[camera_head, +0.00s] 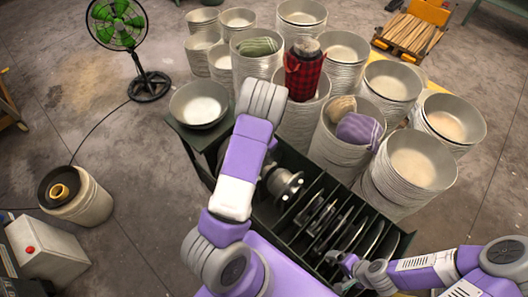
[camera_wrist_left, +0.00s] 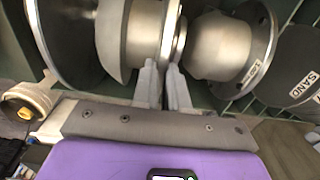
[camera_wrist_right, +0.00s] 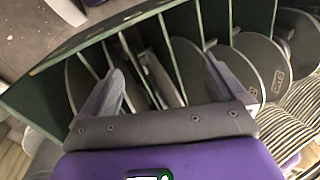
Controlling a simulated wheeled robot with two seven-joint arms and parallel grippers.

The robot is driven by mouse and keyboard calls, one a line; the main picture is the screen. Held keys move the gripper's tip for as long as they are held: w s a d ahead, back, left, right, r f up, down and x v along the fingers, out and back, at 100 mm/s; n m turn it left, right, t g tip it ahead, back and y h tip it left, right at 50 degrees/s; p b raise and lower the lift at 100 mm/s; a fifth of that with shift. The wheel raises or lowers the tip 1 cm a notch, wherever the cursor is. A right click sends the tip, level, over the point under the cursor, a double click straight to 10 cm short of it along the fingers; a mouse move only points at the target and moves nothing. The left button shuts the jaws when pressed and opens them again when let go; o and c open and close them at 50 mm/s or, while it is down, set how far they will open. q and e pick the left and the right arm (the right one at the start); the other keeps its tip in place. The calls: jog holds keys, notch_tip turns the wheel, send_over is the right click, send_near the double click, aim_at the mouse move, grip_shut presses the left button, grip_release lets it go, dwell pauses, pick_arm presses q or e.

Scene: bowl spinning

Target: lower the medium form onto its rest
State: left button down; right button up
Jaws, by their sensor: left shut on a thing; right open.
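The form in my left gripper is a steel, stepped round piece (camera_wrist_left: 130,38), lying on its side in the left wrist view. My left gripper (camera_wrist_left: 164,80) is shut on a thin part at its right end. In the head view, steel form parts (camera_head: 287,186) show at the left end of the dark green rack (camera_head: 256,212); my left arm hides the left fingers. My right gripper (camera_wrist_right: 165,82) is open and empty over the rack's slots. Which rest belongs to the form cannot be told.
Thin dark discs stand in the rack's slots, one marked SAND (camera_wrist_left: 303,88). Stacks of grey bowls (camera_head: 415,165) crowd behind the rack. A single bowl (camera_head: 199,104) sits at its left end. A green fan (camera_head: 118,25) and a bucket (camera_head: 78,198) stand on open floor at left.

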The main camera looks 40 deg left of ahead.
pick_arm(q)
jog(key=shift+f+b, duration=0.3)
jog(key=shift+f, duration=0.1)
dwell(0.3)
jog(key=shift+f, duration=0.2)
jog(key=shift+f+b, duration=0.65)
jog(key=shift+f, duration=0.05)
jog(key=c, duration=1.1)
grip_release()
jog(key=shift+s+f, duration=0.1)
